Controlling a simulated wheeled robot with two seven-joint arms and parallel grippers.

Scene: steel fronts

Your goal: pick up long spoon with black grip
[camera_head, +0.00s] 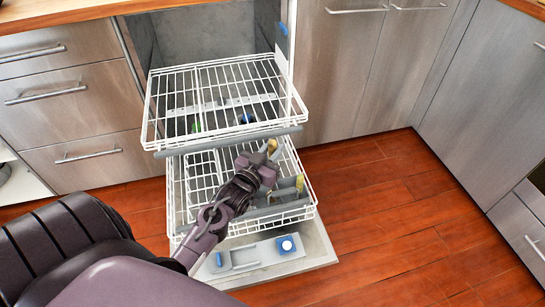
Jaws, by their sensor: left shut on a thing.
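My left gripper (284,167) is over the lower rack (177,200) of the open dishwasher, in front of the upper rack's edge. Its tips look yellowish. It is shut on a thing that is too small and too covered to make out. I cannot pick out the long spoon with black grip clearly; the gripper and the rack wires hide much of this spot. My right gripper is not in view.
The upper rack (158,104) is pulled out and holds a dark blue item (247,118) and a green one (196,127). The dishwasher door (318,250) lies open below. Steel drawers (75,110) stand left, cabinets right. The wooden floor (400,220) at right is clear.

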